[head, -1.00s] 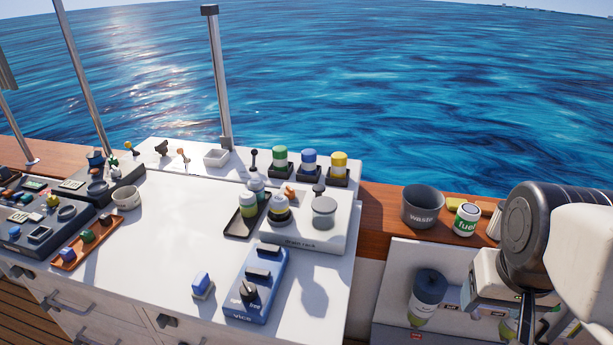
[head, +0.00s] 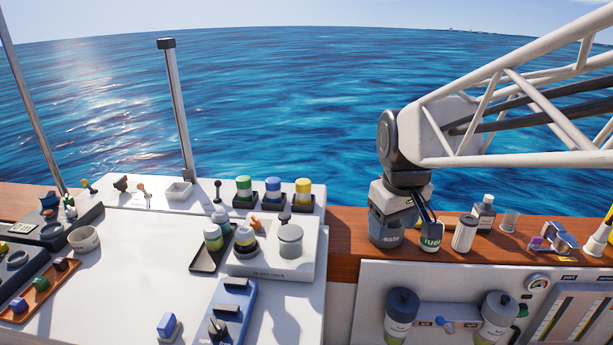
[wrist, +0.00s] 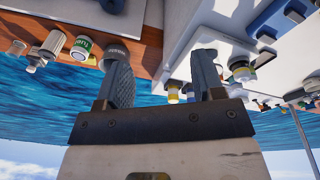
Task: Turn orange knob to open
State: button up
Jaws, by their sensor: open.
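A small orange piece (head: 257,222) sits at the back of the white drain rack, partly hidden by jars. Another small orange-topped lever (head: 142,189) stands on the back ledge to the left. I cannot tell which of them, if either, is the orange knob. My gripper (head: 424,208) points down over the waste bin and fuel can, well to the right of both orange pieces. In the wrist view my gripper (wrist: 160,80) is open, its two dark fingers apart with nothing held between them.
The waste bin (head: 384,232) and fuel can (head: 431,238) stand close beneath my gripper. Jars and bottles line the wooden ledge (head: 345,222). The white worktop (head: 140,280) has bare room left of the rack.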

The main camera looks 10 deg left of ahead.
jog(key=w+a+n, duration=0.3)
jog(key=w+a, duration=0.4)
jog(key=w, duration=0.2)
jog(key=n+g, duration=0.2)
jog(key=n, duration=0.7)
send_over(255, 218)
notch_tip(255, 218, down, 14)
jog(key=shift+w, duration=0.1)
jog(key=shift+f, duration=0.1)
jog(key=shift+f, duration=3.85)
jog(key=shift+c, duration=0.4)
jog(key=c, duration=0.8)
jog(key=shift+c, duration=0.2)
